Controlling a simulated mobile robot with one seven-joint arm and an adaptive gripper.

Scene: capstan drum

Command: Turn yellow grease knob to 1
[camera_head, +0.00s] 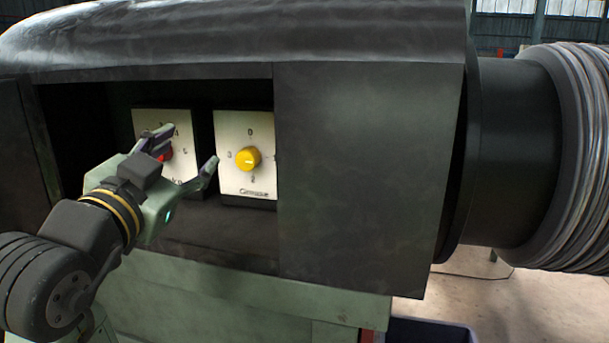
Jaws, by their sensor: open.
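The yellow grease knob (248,158) sits in the middle of a pale plate (233,128) inside a dark recess. The plate has a 0 above the knob, a 2 below it, a mark to the left that looks like 3, and a partly cut-off mark at the right edge. A small pale mark shows on the knob's face, but I cannot tell which number it points to. My gripper (189,147) is open, left of the yellow knob and apart from it. Its fingers are spread in front of the neighbouring left plate.
A red knob (166,155) on another numbered plate (183,171) is partly hidden by my gripper. A dark cover panel (365,170) closes off the recess just right of the yellow knob's plate. The recess has a top edge and a floor ledge (220,240). A wound drum (575,150) stands far right.

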